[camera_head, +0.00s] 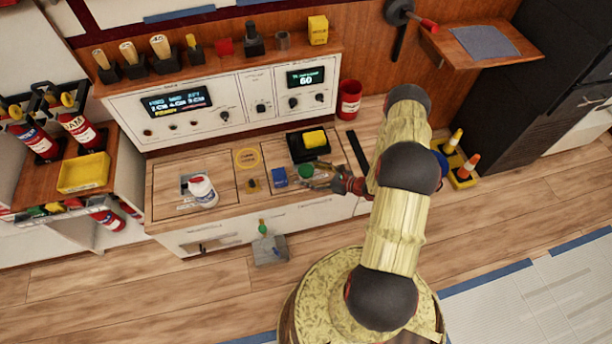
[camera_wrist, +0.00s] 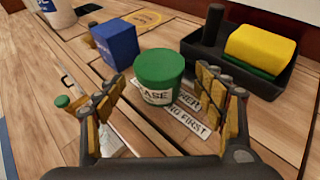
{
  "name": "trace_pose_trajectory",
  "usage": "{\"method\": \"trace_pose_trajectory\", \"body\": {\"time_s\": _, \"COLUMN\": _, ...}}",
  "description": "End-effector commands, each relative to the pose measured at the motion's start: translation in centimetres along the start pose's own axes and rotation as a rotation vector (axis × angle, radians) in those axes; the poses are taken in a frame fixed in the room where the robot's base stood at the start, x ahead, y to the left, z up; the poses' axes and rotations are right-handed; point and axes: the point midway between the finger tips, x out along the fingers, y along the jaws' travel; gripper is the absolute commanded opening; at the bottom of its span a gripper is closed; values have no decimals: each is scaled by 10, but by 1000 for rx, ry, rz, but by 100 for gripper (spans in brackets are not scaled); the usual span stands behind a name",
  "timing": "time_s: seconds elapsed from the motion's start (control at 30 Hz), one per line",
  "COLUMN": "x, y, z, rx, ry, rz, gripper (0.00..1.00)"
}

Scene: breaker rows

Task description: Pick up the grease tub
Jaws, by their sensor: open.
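The grease tub (camera_wrist: 158,78) is a small round tub with a green lid and a pale label reading "ASE" in the wrist view. It stands upright on the wooden worktop, on or beside a printed white label. My gripper (camera_wrist: 164,112) is open, its fingers to the left and right of the tub and nearer the camera. No contact with the tub shows. In the head view my gripper (camera_head: 320,182) is low over the worktop beside the blue box, and the tub's green lid (camera_head: 305,179) is partly hidden by it.
A blue box (camera_wrist: 115,43) stands just left of the tub. A black tray (camera_wrist: 244,72) with a yellow and green sponge (camera_wrist: 260,48) lies to the right. A white tub (camera_head: 202,191) stands farther left on the worktop.

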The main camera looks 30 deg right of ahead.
Motion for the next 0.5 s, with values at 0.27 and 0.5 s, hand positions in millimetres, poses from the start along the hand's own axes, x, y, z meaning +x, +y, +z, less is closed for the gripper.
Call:
{"method": "trace_pose_trajectory", "body": {"time_s": 0.27, "x": 31, "y": 1, "z": 0, "rx": 0, "ry": 0, "rz": 1, "gripper": 70}}
{"method": "trace_pose_trajectory", "body": {"time_s": 0.5, "x": 31, "y": 0, "z": 1, "rx": 0, "ry": 0, "rz": 0, "gripper": 70}}
